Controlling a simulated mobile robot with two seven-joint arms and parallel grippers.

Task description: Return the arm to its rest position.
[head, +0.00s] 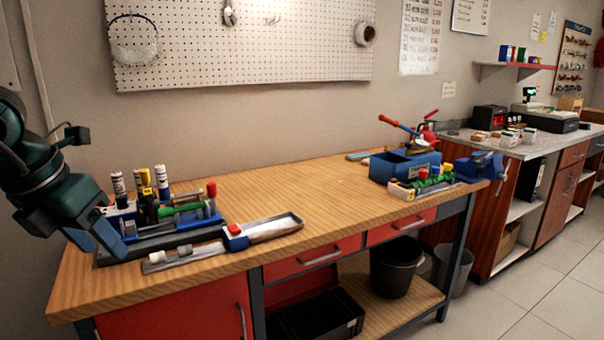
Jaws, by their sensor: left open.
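My left arm comes in from the left edge. My left gripper (103,236) is open, with its fingers pointing down and to the right, and no object shows between them. In the picture it sits at the left end of the wooden workbench (290,190), overlapping the left side of a tool holder (213,219). Whether it touches the holder I cannot tell. My right gripper does not show.
The holder carries tubes, a marker and green- and red-handled tools. A grey tray (274,229) lies before it. A blue caddy (402,167), a rack of coloured pieces (424,184) and a blue vise (480,166) stand at the right. The bench middle is clear.

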